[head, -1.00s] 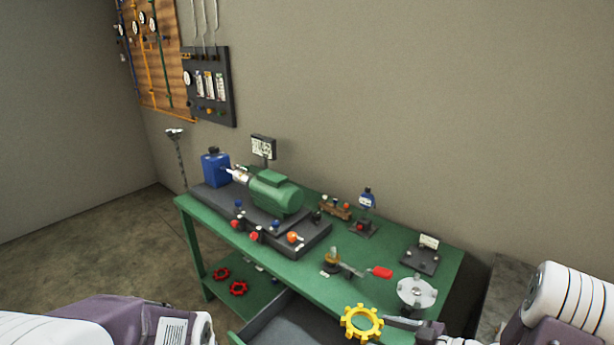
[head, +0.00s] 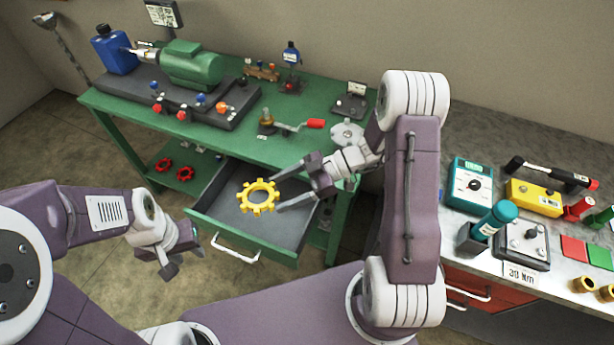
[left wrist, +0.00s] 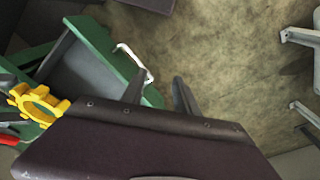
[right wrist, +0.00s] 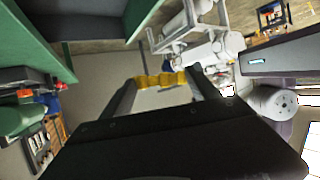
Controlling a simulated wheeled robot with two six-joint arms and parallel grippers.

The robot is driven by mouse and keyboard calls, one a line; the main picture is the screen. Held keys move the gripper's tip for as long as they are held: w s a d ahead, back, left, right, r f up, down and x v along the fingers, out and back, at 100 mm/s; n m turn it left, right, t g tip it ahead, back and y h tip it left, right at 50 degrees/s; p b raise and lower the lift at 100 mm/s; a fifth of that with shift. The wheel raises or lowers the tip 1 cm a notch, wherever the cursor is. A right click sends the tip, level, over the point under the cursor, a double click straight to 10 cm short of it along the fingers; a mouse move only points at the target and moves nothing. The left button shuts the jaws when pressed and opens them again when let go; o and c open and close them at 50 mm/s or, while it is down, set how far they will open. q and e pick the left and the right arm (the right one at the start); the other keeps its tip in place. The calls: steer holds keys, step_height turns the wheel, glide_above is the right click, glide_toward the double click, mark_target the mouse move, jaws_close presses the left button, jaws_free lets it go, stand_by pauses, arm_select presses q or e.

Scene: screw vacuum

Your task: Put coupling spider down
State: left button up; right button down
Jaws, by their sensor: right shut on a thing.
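The coupling spider is a yellow toothed ring (head: 246,198), held above the open drawer (head: 218,216) of the green workbench. My right gripper (head: 279,190) is shut on it, with its fingertips at the ring's right side. In the right wrist view the spider (right wrist: 160,80) sits edge-on between the fingers. The left wrist view also shows the spider (left wrist: 21,94) at its left edge. My left gripper (head: 186,262) is empty, lower left of the drawer. Its two fingers stand apart in the left wrist view (left wrist: 160,85).
The green bench top (head: 235,138) carries a green motor pump (head: 192,64), a blue tank (head: 114,50), a red-handled tool (head: 315,124) and a silver flange (head: 347,133). Red handwheels (head: 180,173) lie on the lower shelf. A tool-covered counter (head: 456,150) stands at right.

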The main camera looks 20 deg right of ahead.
steer(key=shift+s+a+n+g, duration=0.25)
steer(key=shift+a+n+g, duration=0.35)
steer(key=shift+a, duration=0.4)
arm_select(q)
steer(key=shift+o, duration=1.3)
steer(key=shift+s, duration=0.2)
steer(key=w+d+r+m+g, duration=0.1)
steer(key=w+d+r+m, duration=0.9)
steer(key=w+d+r, duration=0.4)
step_height(320, 180, down, 12)
steer(key=s+m, duration=0.1)
steer(key=shift+s, duration=0.1)
